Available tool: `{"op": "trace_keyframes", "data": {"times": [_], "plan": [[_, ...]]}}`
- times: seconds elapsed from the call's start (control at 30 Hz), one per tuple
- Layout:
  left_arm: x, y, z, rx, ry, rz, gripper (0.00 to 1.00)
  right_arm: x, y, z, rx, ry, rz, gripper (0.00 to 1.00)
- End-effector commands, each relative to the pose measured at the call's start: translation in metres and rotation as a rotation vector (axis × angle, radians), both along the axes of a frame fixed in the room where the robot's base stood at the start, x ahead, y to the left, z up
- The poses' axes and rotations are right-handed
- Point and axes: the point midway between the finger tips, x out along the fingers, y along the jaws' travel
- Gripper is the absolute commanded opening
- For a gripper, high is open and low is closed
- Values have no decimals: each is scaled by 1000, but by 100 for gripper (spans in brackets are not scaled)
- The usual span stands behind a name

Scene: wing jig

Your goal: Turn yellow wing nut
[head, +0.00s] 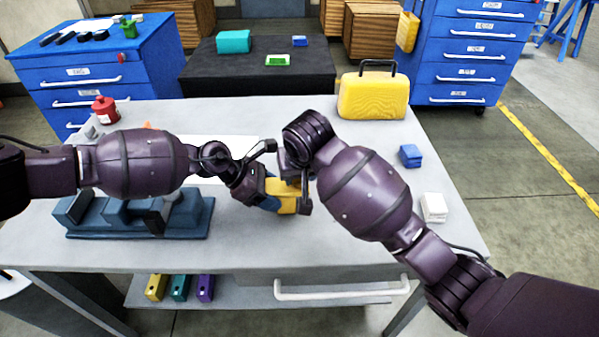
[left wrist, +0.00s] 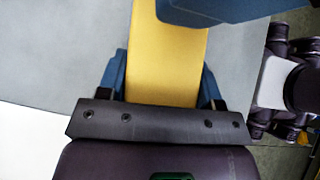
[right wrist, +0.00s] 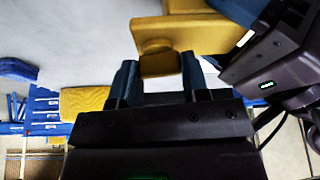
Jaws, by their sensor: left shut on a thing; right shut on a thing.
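A yellow block (head: 286,197) is held above the front middle of the table, between my two grippers. My left gripper (head: 270,193) is shut on it; in the left wrist view the yellow block (left wrist: 165,65) runs between its blue fingers. In the right wrist view a yellow wing nut (right wrist: 158,65), seen as a small tab under a rounded collar, juts from the block (right wrist: 190,34). My right gripper (right wrist: 157,82) has its blue fingers on both sides of this tab and is shut on it. In the head view my right gripper hides part of the block, and the nut cannot be made out.
A dark blue jig (head: 140,218) stands on the table's left, with a red canister (head: 104,110) behind it. A yellow case (head: 373,97) stands at the back right. A blue box (head: 410,156) and white box (head: 433,208) sit near the right edge. White paper (head: 222,150) lies behind my left gripper.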

Motion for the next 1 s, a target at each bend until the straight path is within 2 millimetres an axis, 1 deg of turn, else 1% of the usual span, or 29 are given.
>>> {"op": "trace_keyframes", "data": {"times": [0.2,0.6,0.63,0.77,0.8,1.0], "plan": [[0,0,1,-1,-1,-1,22,0,0,1,0,-1,-35,18],[0,0,1,-1,0,-1,22,0,0,1,1,-2,-39,18],[0,0,1,-1,0,-1,22,0,0,1,1,-2,-39,47],[0,0,1,-1,-1,-1,22,0,0,1,1,-1,-38,67],[0,0,1,-1,-1,-1,22,0,0,1,1,-1,-38,68],[0,0,1,-1,-1,0,22,0,0,0,0,-1,-37,68]]}}
